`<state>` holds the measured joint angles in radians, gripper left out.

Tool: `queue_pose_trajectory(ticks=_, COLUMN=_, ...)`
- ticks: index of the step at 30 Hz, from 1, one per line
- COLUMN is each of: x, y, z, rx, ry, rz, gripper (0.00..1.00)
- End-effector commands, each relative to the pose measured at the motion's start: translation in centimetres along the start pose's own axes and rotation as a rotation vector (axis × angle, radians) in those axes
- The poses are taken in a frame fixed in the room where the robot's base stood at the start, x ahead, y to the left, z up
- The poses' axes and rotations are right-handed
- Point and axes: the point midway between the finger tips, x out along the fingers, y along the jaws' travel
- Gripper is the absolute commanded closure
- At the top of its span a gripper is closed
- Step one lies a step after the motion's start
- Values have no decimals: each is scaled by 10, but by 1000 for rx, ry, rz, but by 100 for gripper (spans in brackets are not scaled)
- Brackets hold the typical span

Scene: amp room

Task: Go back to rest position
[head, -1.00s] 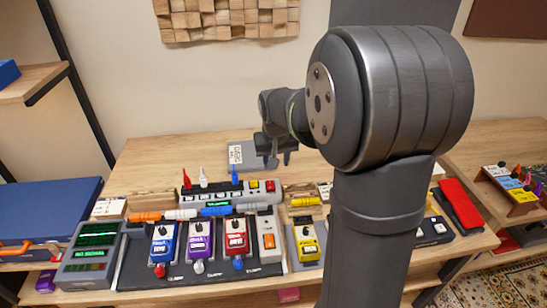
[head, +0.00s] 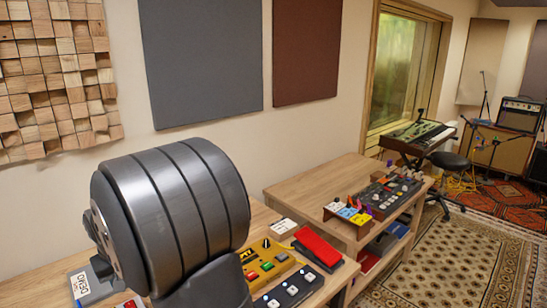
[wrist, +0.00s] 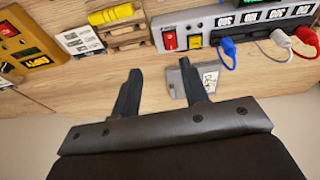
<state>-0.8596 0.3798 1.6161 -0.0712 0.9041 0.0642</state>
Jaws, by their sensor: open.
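My gripper (wrist: 160,76) shows in the wrist view with its two dark fingers spread apart and nothing between them. It is over the wooden bench (wrist: 130,62). A grey plate with a white label (wrist: 208,84) lies by the right finger; I cannot tell the height between them. In the head view my large dark arm joint fills the lower left, and the gripper is not seen there.
A grey power strip (wrist: 205,28) with blue, white and red plugs lies beyond the fingers. A mustard unit (wrist: 25,45) is at left. In the head view, a red pedal (head: 318,246) sits at the bench end; a second bench (head: 290,185) holds several coloured units.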

Motion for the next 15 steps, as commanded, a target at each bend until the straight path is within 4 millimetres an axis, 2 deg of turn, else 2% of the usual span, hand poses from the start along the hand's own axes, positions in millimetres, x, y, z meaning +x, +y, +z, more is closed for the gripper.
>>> queue_pose_trajectory(ticks=15, x=-21, y=41, z=91, rx=26, ry=-125, rz=-10, gripper=59)
